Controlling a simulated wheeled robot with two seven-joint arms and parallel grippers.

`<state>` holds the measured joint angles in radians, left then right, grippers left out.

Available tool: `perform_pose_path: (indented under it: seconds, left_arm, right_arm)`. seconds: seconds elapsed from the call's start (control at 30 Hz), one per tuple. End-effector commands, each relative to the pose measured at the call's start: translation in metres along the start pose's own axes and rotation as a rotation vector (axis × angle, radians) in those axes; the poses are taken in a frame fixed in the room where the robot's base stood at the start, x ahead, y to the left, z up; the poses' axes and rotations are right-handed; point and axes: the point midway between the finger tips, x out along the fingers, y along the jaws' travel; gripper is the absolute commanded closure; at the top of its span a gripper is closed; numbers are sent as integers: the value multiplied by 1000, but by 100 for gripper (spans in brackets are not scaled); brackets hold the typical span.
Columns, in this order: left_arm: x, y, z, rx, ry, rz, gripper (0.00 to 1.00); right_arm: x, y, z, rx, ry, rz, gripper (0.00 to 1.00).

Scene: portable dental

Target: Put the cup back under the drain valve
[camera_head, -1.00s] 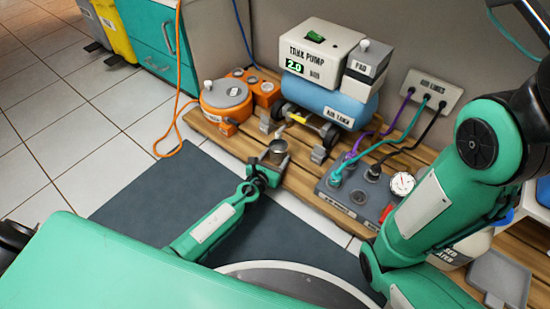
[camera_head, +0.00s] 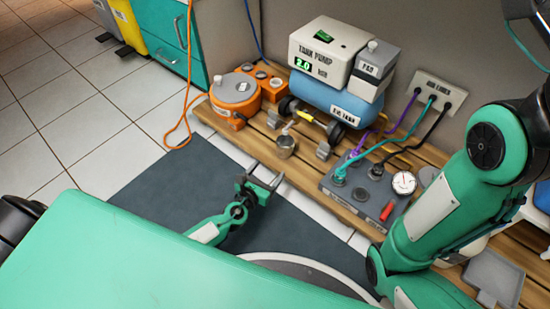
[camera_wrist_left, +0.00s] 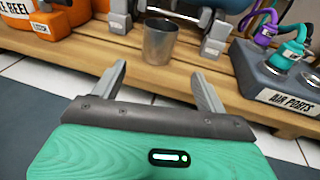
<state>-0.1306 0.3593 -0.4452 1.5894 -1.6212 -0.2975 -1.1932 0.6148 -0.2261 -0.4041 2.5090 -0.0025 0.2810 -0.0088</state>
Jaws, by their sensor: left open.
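The cup (camera_head: 286,146) is a small grey metal cup standing upright on the wooden bench. It sits just in front of the blue air tank (camera_head: 335,104), close below a small pale spout with a yellow part (camera_head: 311,118) that looks like the drain valve. In the left wrist view the cup (camera_wrist_left: 160,42) stands on the slats ahead of my fingers, and the valve is out of frame. My left gripper (camera_head: 259,181) is open and empty, apart from the cup, in front of the bench edge. Its two fingers also show in the left wrist view (camera_wrist_left: 158,76). My right gripper is out of view.
An orange reel (camera_head: 235,95) stands left of the tank. The grey air ports box (camera_head: 362,190), with hoses and a gauge, is to the right. Grey tank feet (camera_head: 323,150) flank the cup. My right arm fills the right side. The floor before the bench is clear.

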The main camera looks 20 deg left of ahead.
Motion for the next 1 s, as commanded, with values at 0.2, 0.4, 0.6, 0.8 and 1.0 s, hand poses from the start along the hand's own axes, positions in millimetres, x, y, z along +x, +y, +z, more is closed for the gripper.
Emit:
perform_pose_path:
  seconds: [0.2,0.4,0.6,0.8,1.0]
  left_arm:
    - [-26,-1,1,0,0,-1,25]
    - [-31,-1,0,0,-1,0,25]
    - [-30,-1,0,0,-1,0,25]
    - [-30,-1,0,-1,-1,0,25]
    - [-32,-20,34,-157,6,-49,25]
  right_arm:
    - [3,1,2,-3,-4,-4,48]
    - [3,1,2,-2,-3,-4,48]
    - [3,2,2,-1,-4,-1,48]
    - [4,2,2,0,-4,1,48]
    - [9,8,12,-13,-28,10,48]
